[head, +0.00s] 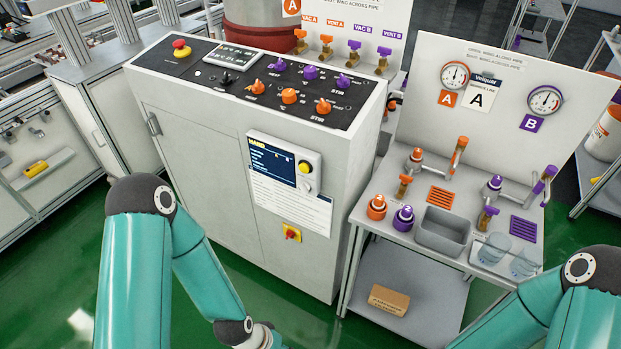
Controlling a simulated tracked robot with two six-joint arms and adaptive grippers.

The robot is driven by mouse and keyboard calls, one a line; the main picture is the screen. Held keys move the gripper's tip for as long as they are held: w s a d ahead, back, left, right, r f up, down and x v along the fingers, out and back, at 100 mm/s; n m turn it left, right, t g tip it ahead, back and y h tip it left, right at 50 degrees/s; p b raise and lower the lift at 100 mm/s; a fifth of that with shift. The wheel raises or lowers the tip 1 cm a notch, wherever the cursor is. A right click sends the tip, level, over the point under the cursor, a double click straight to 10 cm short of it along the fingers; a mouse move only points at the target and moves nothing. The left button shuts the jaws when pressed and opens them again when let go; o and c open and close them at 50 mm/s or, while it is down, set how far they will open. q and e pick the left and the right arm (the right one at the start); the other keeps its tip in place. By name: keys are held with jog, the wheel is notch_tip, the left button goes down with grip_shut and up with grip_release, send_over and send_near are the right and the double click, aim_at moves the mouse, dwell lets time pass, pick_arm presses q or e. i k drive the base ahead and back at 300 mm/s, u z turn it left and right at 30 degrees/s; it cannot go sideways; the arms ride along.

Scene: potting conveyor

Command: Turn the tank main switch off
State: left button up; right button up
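A red rotary handle on a yellow plate (291,234), which looks like a main switch, sits low on the front of the grey control cabinet (200,150). It is small, and I cannot read its label or setting. My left arm reaches down in front of the cabinet, left of and below this switch, and its wrist leaves the picture at the bottom edge. My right arm shows only at the lower right corner. Neither gripper is in view, so I cannot see what they hold.
A sloped panel (215,88) with orange and purple knobs and a red stop button (181,48) tops the cabinet. A display box (285,166) with a yellow button is above the switch. A metal bench (385,232) with valves and a grey tray (441,232) stands right.

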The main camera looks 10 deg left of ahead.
aim_at(290, 235)
jog(key=u, duration=0.5)
jog(key=k, duration=1.3)
jog(key=u, duration=0.85)
jog(key=i, duration=1.7)
jog(key=z, duration=0.3)
